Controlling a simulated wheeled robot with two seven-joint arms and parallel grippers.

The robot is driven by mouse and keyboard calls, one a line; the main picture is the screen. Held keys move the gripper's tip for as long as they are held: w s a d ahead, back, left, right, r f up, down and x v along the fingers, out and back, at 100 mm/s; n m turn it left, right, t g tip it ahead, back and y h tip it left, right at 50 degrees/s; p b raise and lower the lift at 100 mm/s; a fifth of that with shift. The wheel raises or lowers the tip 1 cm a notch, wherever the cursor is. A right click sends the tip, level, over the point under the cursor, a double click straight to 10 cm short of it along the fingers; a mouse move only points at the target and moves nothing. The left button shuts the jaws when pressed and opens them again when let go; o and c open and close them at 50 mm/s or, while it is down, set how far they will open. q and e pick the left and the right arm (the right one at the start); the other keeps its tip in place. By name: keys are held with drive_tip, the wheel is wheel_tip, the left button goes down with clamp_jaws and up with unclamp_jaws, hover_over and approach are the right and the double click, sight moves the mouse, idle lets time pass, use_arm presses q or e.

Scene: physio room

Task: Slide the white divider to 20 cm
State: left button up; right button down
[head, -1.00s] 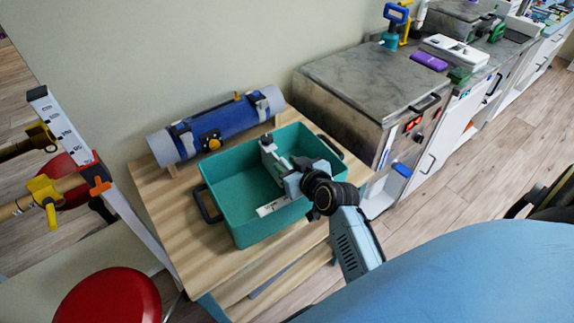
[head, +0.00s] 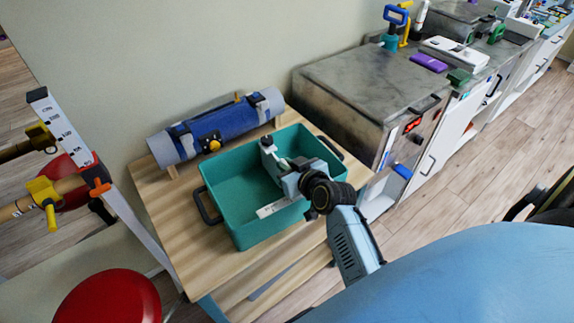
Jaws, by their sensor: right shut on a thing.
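A teal bin (head: 222,205) with dark side handles stands on a light wooden table. My right gripper (head: 286,170) reaches down into it from the right and is shut. A pale grey-white upright piece (head: 267,146), which looks like the white divider, shows at the gripper's far end; the gripper and wrist hide much of it. A white strip with small dark marks (head: 271,208) lies inside the bin along its near side, partly covered by the gripper. The marks are too small to read. My left gripper is not in view.
A blue-and-grey roll (head: 215,128) lies on the wooden table (head: 190,243) behind the bin. A grey-topped cabinet (head: 365,85) stands to the right. A red stool (head: 108,298) and a scaled white post (head: 62,125) are at left. A blue rounded surface (head: 470,275) fills the lower right.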

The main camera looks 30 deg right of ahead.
drive_tip(key=shift+d+p, duration=0.4)
drive_tip(key=shift+d, duration=0.35)
drive_tip(key=c, duration=1.5)
unclamp_jaws()
drive_tip(key=shift+s, duration=0.1)
drive_tip(key=p+v, duration=0.1)
drive_tip(key=v, duration=1.2)
drive_tip(key=shift+r, duration=0.1)
drive_tip(key=shift+a, duration=0.1)
